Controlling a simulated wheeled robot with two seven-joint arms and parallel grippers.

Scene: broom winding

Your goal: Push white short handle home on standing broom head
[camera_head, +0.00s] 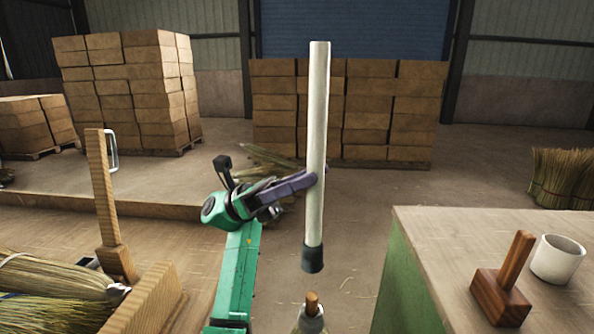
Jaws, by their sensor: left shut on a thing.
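The white short handle (316,120) stands nearly upright in the middle of the view, with a dark grey collar at its lower end. My left gripper (311,183) is shut on the handle a little below its middle. The top of the standing broom head (312,321) shows at the bottom edge, with a wooden peg (312,302) pointing up. The collar hangs above the peg with a visible gap, roughly in line with it. The rest of the broom head is cut off by the picture's edge. My right gripper is out of view.
A green-sided workbench (440,222) stands at the right with a wooden block tool (500,300) and a white cup (557,259). At the left are a wooden post (103,190) and straw bundles (50,287). Stacked boxes (370,115) stand far behind.

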